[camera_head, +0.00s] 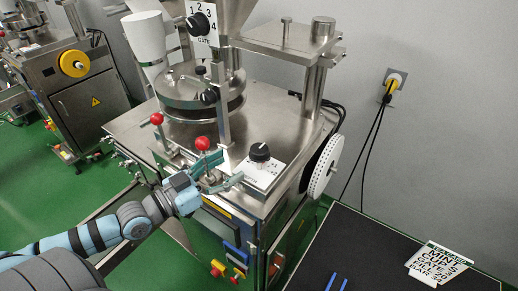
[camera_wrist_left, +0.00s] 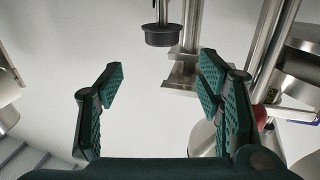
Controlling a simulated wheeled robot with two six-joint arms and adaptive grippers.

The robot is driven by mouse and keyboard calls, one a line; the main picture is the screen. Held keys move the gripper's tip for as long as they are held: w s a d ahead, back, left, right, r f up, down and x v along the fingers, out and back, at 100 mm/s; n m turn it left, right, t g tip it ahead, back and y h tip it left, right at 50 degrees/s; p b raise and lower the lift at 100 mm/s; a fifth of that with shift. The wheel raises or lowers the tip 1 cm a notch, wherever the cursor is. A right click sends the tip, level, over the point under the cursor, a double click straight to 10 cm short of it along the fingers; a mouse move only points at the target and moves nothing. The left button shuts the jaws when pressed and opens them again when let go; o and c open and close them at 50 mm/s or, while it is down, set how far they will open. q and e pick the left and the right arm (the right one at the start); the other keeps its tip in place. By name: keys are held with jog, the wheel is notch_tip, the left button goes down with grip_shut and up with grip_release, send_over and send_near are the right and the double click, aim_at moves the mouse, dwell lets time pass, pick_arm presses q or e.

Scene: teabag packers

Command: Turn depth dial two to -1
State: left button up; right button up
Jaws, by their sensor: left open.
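A black dial knob (camera_head: 259,152) sits on a white marked plate (camera_head: 260,174) on top of the steel machine, at the middle of the head view. The plate's small marks are too blurred to read, and I cannot tell where the dial points. My left gripper (camera_head: 228,170) is open just left of this plate, near the machine's front edge. In the left wrist view its green-padded fingers (camera_wrist_left: 165,100) stand wide apart with nothing between them. The knob's contact with the fingers is not visible; they look apart. My right gripper is not in view.
Red ball-ended levers (camera_head: 202,143) stand just behind my left gripper. A second black dial (camera_head: 198,23) marked GATE is higher up. A white toothed wheel (camera_head: 325,165) is at the machine's right side. A black table (camera_head: 375,245) holds a printed card (camera_head: 440,264).

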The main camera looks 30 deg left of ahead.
aim_at(252, 153)
pick_arm(q)
jog(key=b+x, duration=0.2)
jog(key=x, duration=0.1)
jog(key=f+b+x, duration=0.1)
jog(key=b+x, duration=0.2)
jog(key=x, duration=0.1)
jog(key=shift+a+f, duration=0.15)
jog(key=shift+a, duration=0.05)
jog(key=x, duration=0.1)
jog(key=b+x, duration=0.1)
jog(key=x, duration=0.2)
jog(key=shift+r+b, duration=0.3)
jog(key=shift+b, duration=0.05)
jog(key=shift+w+d+r, duration=0.1)
jog(key=shift+c, duration=0.4)
